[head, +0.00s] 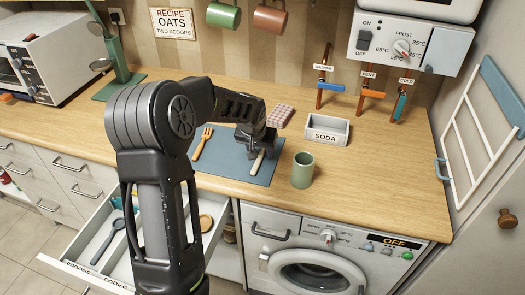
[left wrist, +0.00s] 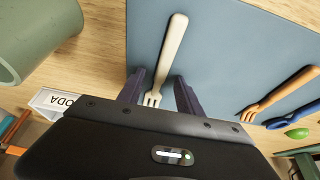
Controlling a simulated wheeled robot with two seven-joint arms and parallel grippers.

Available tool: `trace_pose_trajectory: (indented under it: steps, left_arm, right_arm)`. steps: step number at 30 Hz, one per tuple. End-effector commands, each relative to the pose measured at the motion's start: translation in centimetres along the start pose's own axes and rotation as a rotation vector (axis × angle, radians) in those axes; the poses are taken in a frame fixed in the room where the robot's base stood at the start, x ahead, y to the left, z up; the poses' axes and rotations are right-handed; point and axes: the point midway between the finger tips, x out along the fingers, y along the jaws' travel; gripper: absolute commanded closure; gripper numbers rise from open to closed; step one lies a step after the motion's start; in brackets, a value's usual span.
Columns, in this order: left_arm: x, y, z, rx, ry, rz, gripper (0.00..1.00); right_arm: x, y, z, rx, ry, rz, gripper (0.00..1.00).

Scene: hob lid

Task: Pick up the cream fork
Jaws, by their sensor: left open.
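The cream fork (head: 257,163) lies on the blue-grey mat (head: 232,177) on the counter, partly hidden behind my gripper in the head view. In the left wrist view the fork (left wrist: 170,50) shows its handle and its tines. My left gripper (head: 256,150) is over the right part of the mat. In the left wrist view its two dark fingers (left wrist: 161,90) stand apart, one on either side of the fork's tine end, with gaps between. I cannot tell how high the fingers are above the mat. My right gripper is out of view.
An orange fork (head: 201,142) lies on the mat's left part, with a blue utensil (left wrist: 295,115) beside it. A green cup (head: 302,171) stands close right of the mat. A SODA box (head: 327,131) and checked cloth (head: 280,116) are behind. An open drawer (head: 75,245) is below.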

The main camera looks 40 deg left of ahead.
Motion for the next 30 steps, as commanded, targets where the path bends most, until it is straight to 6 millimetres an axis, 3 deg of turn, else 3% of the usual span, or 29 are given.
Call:
trace_pose_trajectory:
  steps: [25,30]
  left_arm:
    - [0.18,0.03,0.1,0.0,0.0,0.0,0.58]
    - [0.11,0.03,0.07,0.0,0.0,0.0,0.71]
  right_arm:
    - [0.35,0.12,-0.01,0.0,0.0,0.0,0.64]
    - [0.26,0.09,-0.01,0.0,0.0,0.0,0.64]
